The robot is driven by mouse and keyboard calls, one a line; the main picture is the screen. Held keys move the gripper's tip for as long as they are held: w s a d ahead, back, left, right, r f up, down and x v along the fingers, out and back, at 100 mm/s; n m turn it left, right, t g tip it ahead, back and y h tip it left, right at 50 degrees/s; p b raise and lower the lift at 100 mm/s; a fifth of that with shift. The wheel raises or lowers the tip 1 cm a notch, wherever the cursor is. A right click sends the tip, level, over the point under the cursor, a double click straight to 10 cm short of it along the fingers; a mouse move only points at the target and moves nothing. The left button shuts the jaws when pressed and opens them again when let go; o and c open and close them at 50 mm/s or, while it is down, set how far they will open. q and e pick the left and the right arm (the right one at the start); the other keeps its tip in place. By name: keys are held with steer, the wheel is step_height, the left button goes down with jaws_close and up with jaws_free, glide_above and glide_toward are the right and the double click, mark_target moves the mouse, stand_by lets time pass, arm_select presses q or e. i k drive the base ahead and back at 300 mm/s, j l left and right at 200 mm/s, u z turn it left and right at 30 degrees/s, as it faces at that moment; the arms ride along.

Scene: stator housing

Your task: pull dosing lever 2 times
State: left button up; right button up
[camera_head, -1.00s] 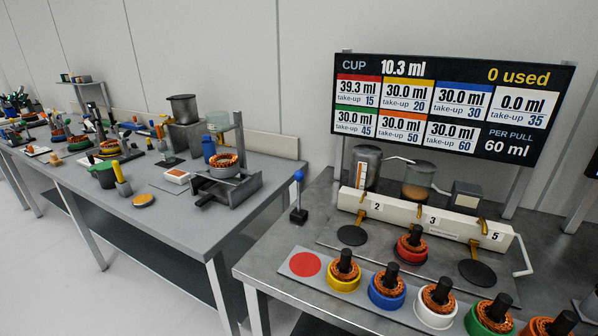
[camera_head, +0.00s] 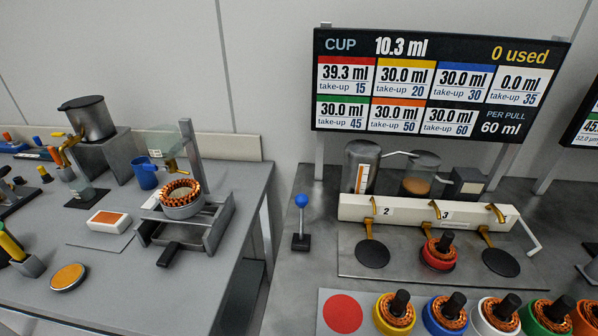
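The dosing lever, a thin rod with a blue ball knob (camera_head: 301,201) on a small dark base (camera_head: 300,242), stands upright on the right-hand table, left of the dispenser. A red-ringed stator (camera_head: 438,253) sits under the middle spout. The display panel (camera_head: 435,85) reads CUP 10.3 ml, 0 used, PER PULL 60 ml. Neither of my grippers shows in the head view.
A left table (camera_head: 130,283) holds a press frame and a grey pot (camera_head: 87,118). A gap separates the tables.

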mark_target(301, 200)
steer(key=l+z, duration=0.15)
steer(key=l, duration=0.25)
steer(key=k+l, duration=0.1)
steer(key=l, duration=0.3)
steer(key=k+l, duration=0.1)
steer(key=l, duration=0.25)
steer(key=k+l, duration=0.1)
steer(key=l, duration=0.3)
